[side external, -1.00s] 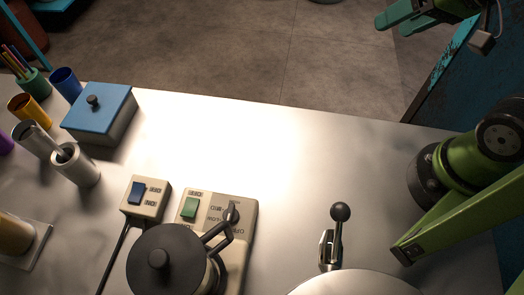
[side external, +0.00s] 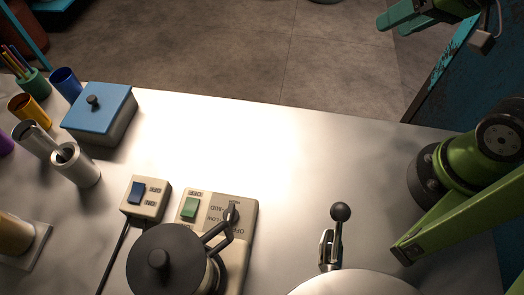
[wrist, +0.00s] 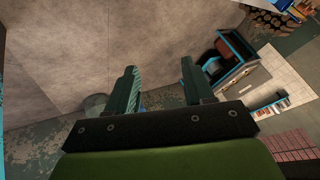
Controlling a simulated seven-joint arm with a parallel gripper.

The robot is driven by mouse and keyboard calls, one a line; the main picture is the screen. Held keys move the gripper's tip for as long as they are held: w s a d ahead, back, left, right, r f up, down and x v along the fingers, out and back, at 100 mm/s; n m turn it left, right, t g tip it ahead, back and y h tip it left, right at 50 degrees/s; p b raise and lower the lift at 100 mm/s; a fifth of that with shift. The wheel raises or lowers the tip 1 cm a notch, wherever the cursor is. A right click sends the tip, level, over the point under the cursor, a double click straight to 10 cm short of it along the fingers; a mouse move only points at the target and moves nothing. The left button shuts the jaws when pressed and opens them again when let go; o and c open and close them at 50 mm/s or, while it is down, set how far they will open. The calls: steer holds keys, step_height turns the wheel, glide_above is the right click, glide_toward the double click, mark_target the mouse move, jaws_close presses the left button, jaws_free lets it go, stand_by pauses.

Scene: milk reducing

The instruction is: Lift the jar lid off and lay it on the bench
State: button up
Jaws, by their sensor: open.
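A square container with a blue lid (side external: 97,108) and a dark knob stands at the left of the bench (side external: 275,150); the lid sits on it. A round dark lid (side external: 163,262) with a knob covers a handled vessel (side external: 215,272) at the lower edge. I cannot tell for certain which of these is the jar. My gripper (side external: 391,20) is at the top right of the side view, far from both lids and beyond the bench's far edge. In the wrist view my gripper (wrist: 159,66) is open, with nothing between its fingers; neither lid shows there.
The handled vessel is by a panel with a green switch (side external: 190,207); a blue-switch box (side external: 145,198) with a cable is beside it. Several cups and a metal cylinder (side external: 76,166) stand at the left. A ball-topped lever (side external: 340,212) rises at lower right. The bench middle is clear.

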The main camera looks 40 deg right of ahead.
steer(key=w+a+r+n+g+y, duration=0.1)
steer(key=w+a+n+g, duration=0.15)
steer(key=a, duration=0.35)
steer(key=w+a+n+g, duration=0.1)
steer(key=w+a+n, duration=0.1)
steer(key=a+n, duration=0.35)
steer(key=n+g+y, duration=0.2)
steer(key=n+g, duration=0.5)
steer(key=n, duration=1.4)
glide_toward(158, 255)
steer(key=x, duration=0.9)
jaws_close()
